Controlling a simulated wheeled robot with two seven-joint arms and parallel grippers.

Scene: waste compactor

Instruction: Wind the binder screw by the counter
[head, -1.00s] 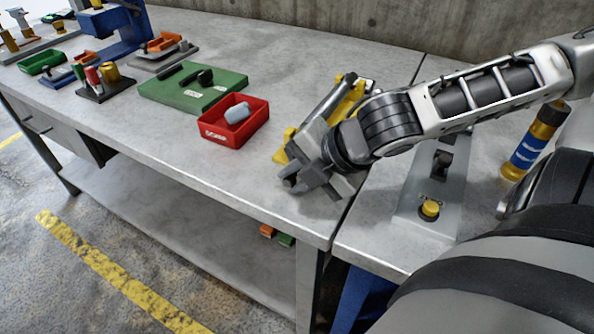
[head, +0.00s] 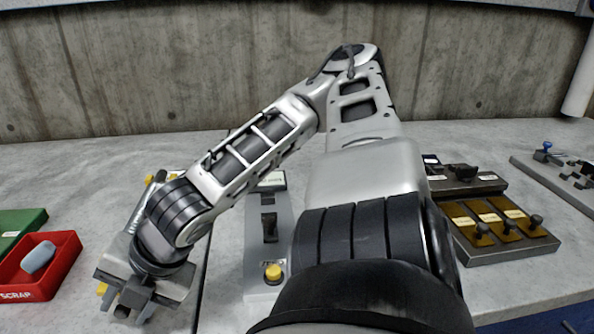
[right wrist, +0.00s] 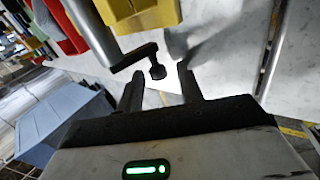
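The yellow binder shows in the right wrist view (right wrist: 150,18) at the top, with a grey cylinder beside it and a dark crank handle (right wrist: 134,60) ending in a small round knob (right wrist: 158,72). In the head view my right arm mostly hides the binder, with small yellow bits showing. My right gripper (head: 132,308) is low at the left there. In the right wrist view the gripper (right wrist: 160,85) has its fingers apart, with the crank knob just ahead of and between the fingertips; contact cannot be told. My left gripper is out of view.
A grey panel (head: 255,240) with a small display (head: 270,180), lever and yellow button (head: 273,272) stands right of the gripper. A red scrap tray (head: 66,262) with a grey piece is left. Boxes with switches (head: 505,240) stand right. A concrete wall runs behind.

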